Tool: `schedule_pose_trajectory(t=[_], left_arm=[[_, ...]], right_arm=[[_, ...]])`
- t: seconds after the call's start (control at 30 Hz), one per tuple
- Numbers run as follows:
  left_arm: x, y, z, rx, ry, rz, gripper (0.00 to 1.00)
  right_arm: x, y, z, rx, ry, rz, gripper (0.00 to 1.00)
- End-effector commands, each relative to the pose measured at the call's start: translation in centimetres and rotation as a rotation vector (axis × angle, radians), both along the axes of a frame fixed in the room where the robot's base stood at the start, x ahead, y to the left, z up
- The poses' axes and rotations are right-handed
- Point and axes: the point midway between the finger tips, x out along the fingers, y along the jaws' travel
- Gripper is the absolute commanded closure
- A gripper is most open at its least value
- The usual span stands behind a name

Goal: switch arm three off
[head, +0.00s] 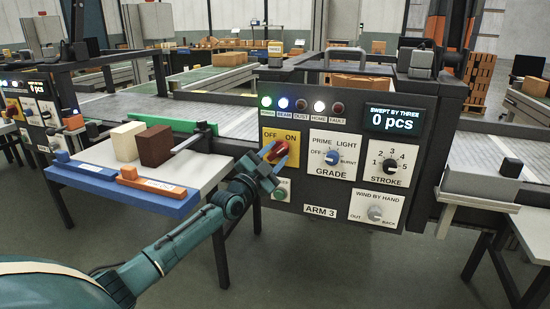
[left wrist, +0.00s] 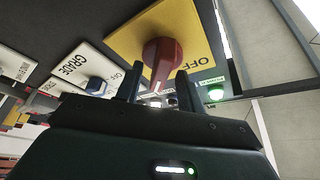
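The arm-three panel (head: 345,205) carries the label ARM 3 (head: 321,211). Its yellow plate (head: 296,137), marked OFF at left and ON at right, bears a red rotary knob (head: 274,151). My left gripper (head: 276,160) is at this knob, its arm reaching in from the lower left and partly covering it. In the left wrist view the red knob (left wrist: 163,58) stands between my two fingers (left wrist: 160,88), which are open with small gaps beside it. I cannot tell clearly which word the knob points to. My right gripper is not in view.
The display (head: 392,120) reads 0 pcs. POWER, BEAM and HOME lamps are lit; DUST and FAULT are dark. GRADE (head: 332,157), STROKE (head: 390,165) and WIND BY HAND (head: 375,212) knobs sit to the right. A blue-edged table (head: 125,195) with blocks stands at left.

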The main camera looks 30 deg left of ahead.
Motion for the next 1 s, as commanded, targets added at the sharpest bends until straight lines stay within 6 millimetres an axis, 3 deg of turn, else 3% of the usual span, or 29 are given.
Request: schedule_pose_trajectory(t=[0.33,0.8,1.0], left_arm=[[0.26,-0.05,0.08,0.0,0.0,0.0,0.63],[0.24,-0.04,0.07,-0.001,0.0,0.0,1.0],[0.23,-0.05,0.06,-0.005,0.0,-0.001,1.0]], right_arm=[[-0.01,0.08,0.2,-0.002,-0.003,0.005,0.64],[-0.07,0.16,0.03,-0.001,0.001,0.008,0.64],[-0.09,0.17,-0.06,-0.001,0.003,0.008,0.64]])
